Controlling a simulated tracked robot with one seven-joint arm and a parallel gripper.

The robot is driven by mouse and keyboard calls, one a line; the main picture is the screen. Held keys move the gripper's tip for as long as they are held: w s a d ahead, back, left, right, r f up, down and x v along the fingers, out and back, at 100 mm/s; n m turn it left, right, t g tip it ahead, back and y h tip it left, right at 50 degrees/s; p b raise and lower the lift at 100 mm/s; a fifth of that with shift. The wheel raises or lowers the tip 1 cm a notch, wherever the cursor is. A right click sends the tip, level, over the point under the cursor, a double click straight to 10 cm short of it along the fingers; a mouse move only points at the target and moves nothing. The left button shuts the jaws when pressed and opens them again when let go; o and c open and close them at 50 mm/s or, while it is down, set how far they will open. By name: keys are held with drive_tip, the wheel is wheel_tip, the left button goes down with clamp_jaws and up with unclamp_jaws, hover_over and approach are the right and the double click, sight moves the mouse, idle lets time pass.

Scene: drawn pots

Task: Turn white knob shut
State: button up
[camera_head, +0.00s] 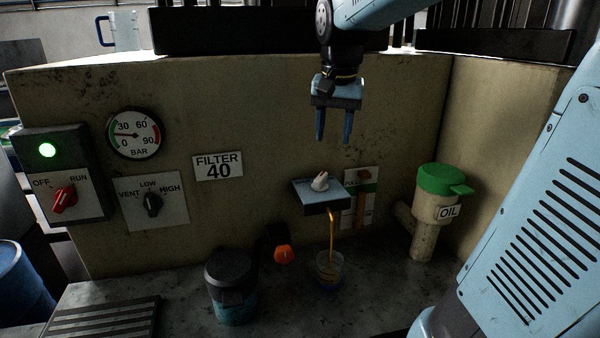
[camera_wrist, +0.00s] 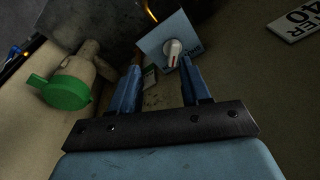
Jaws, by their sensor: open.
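The white knob (camera_head: 320,181) has a red mark and sits on top of a small light-blue box (camera_head: 309,195) on the wall. An orange-brown stream runs from below the box into a clear cup (camera_head: 329,270). My gripper (camera_head: 334,138) is open and empty, pointing down, above the knob and apart from it. In the wrist view the white knob (camera_wrist: 173,49) shows beyond and between my open fingers (camera_wrist: 160,70), nearer the right one.
An oil filler with a green cap (camera_head: 441,180) stands right of the box. An orange knob (camera_head: 284,254) and a dark-lidded jar (camera_head: 230,287) are below left. A gauge (camera_head: 134,133), a black selector (camera_head: 152,203) and a red switch (camera_head: 64,198) are at left.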

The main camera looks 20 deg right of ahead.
sight(321, 175)
drive_tip(key=w+m+g, duration=0.2)
drive_tip(key=w+m, duration=0.1)
drive_tip(key=w, duration=0.6)
drive_tip(key=f, duration=0.9)
drive_tip(key=d+f, duration=0.1)
drive_tip(key=f, duration=0.4)
drive_tip(key=shift+f, duration=0.1)
